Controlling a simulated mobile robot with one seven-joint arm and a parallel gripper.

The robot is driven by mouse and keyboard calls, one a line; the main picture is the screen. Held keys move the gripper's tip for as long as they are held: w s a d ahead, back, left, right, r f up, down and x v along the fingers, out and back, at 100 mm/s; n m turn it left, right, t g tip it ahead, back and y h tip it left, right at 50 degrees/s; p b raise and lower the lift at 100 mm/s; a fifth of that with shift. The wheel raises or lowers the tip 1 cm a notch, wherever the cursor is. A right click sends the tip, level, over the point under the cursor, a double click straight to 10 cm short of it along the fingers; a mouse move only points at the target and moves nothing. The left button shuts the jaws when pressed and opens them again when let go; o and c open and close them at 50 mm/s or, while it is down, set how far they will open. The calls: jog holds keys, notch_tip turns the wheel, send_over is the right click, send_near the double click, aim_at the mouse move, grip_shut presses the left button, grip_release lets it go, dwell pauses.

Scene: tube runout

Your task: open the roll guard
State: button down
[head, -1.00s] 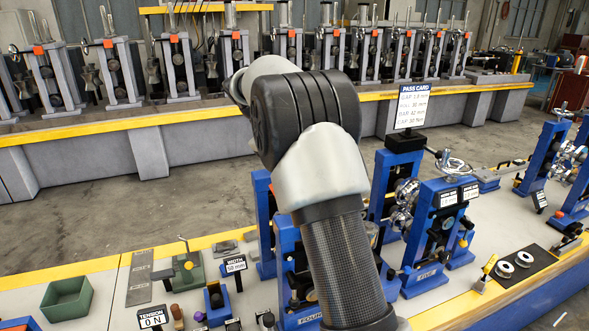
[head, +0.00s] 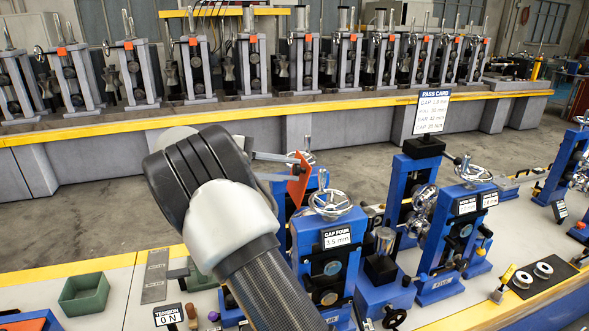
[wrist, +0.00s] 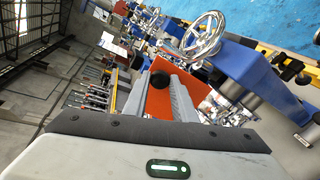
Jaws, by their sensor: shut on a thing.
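The roll guard appears to be the orange plate (head: 299,180) standing steeply tilted behind the left side of the blue stand (head: 331,267) labelled "GAP FOUR 3.5 mm". My gripper (head: 292,168) is at the plate, with its two pale fingers reaching right to it. In the wrist view the orange plate (wrist: 165,103) carries a black round knob (wrist: 160,79). The fingers (wrist: 160,98) lie on both sides of the plate's middle, shut on the guard around the knob. The guard's hinge is hidden.
A chrome handwheel (head: 330,203) tops the stand just right of the guard. A pass card sign (head: 431,112) and another blue stand (head: 455,240) stand to the right. A green bin (head: 84,293) is at the left. Open floor lies behind the bench.

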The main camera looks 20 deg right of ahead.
jog(key=shift+a+h, duration=0.35)
jog(key=shift+h, duration=0.05)
jog(key=shift+f, duration=0.1)
jog(key=c, duration=1.5)
grip_release()
jog(key=shift+o, duration=0.2)
jog(key=shift+a, duration=0.1)
jog(key=a+r, duration=0.3)
jog(key=a, duration=1.4)
jog(key=shift+d+r, duration=0.1)
jog(key=shift+r, duration=0.05)
